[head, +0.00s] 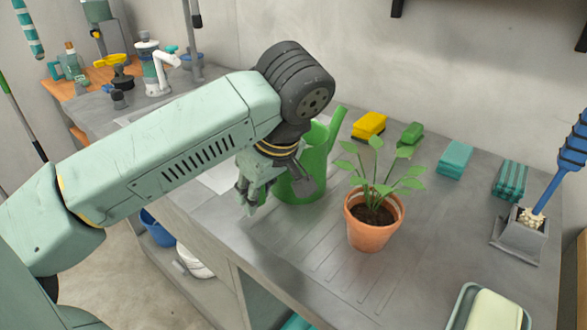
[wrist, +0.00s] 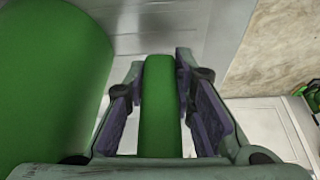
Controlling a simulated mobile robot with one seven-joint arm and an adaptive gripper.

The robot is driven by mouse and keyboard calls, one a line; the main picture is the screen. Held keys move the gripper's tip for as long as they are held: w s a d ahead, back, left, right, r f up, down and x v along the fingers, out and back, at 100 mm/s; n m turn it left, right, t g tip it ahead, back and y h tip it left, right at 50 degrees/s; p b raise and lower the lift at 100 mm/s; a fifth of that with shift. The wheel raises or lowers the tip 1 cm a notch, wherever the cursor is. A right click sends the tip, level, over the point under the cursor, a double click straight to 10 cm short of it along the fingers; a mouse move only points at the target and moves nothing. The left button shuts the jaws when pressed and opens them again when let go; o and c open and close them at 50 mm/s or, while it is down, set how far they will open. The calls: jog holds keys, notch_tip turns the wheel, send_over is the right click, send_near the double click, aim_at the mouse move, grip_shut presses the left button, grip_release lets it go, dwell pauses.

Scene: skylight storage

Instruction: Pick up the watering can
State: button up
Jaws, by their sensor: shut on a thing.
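The green watering can (head: 303,185) is on the grey counter, behind and left of the potted plant. Its spout rises to the right, and my arm and gripper hide part of its body. My gripper (head: 262,190) is at the can's left side. In the wrist view, my gripper (wrist: 160,105) has its two dark pads on either side of the can's green handle (wrist: 160,100) and is shut on it. The can's round body (wrist: 50,80) fills the left of that view. I cannot tell whether the can's base touches the counter.
A potted plant (head: 373,222) stands close to the can's right. Yellow (head: 369,125), green (head: 411,134) and teal (head: 455,159) sponges lie along the wall. A brush stands in a grey holder (head: 519,240) at the right. A soap tray (head: 460,305) is at front right. The counter's front edge is near my gripper.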

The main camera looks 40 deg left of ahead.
grip_shut()
jog(key=shift+w+r, duration=0.1)
jog(key=shift+r, duration=0.1)
dwell(0.6)
